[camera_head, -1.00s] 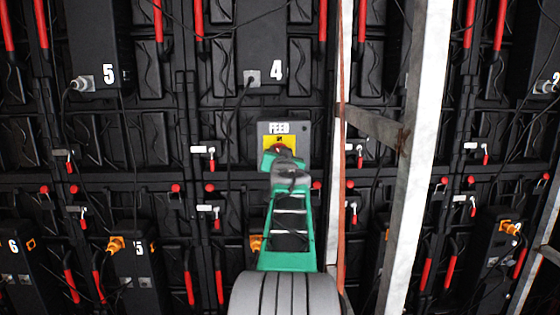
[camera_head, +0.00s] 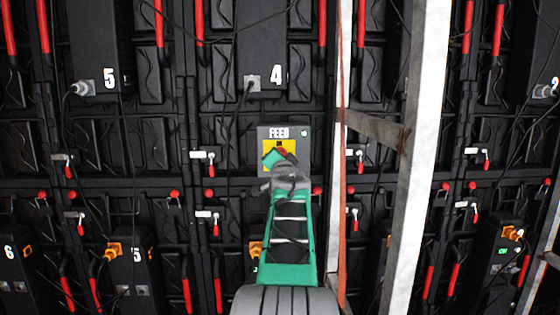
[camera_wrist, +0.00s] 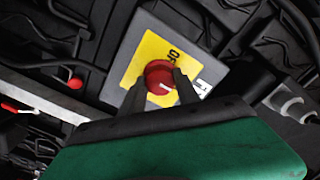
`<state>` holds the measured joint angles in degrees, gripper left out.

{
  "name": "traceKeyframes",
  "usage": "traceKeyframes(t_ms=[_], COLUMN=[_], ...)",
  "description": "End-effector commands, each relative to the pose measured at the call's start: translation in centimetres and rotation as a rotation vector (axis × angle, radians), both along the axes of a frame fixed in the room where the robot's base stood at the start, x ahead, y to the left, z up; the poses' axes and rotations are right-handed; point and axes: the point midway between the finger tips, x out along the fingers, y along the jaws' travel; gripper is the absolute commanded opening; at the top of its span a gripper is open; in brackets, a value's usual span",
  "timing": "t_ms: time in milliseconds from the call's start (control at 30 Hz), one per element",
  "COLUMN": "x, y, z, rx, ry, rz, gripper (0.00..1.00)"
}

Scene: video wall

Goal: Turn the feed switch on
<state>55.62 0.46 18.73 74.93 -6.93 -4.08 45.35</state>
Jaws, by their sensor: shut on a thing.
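The feed switch is a grey box (camera_head: 300,146) marked FEED, with a yellow plate (camera_head: 268,147) and a small pale dot in its upper right corner. "ON" reads at the plate's top in the head view. In the wrist view its red knob (camera_wrist: 157,72) sits on the yellow plate (camera_wrist: 135,66), with "OF" visible beside it. A short white mark on the knob points toward the right finger and the FEED label. My gripper (camera_wrist: 160,88) is shut on the knob, one dark finger on each side. In the head view my gripper (camera_head: 278,157) covers the plate's lower part.
A pale upright post (camera_head: 414,160) and a grey crossbar (camera_head: 374,128) stand just right of the switch. A cable (camera_head: 236,120) hangs to its left from box 4 (camera_head: 262,50). Red-handled latches (camera_head: 209,160) flank it on the black wall.

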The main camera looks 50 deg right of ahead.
Motion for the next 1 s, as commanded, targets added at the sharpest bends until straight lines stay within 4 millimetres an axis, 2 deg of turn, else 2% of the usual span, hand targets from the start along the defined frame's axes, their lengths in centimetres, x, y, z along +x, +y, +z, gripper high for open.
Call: traceKeyframes(t_ms=[300,333,567,867,1000], x=[0.0,0.0,0.0,-0.1,-1.4], y=[0.0,0.0,0.0,0.2,1.5], z=[0.1,0.1,0.1,0.0,0.1], rx=[0.0,0.0,0.0,0.001,-0.002], ry=[-0.003,-0.003,-0.002,-0.001,-0.001], rz=[-0.001,-0.001,0.0,0.0,-0.001], gripper=[0.0,0.39,0.58,0.6,0.6])
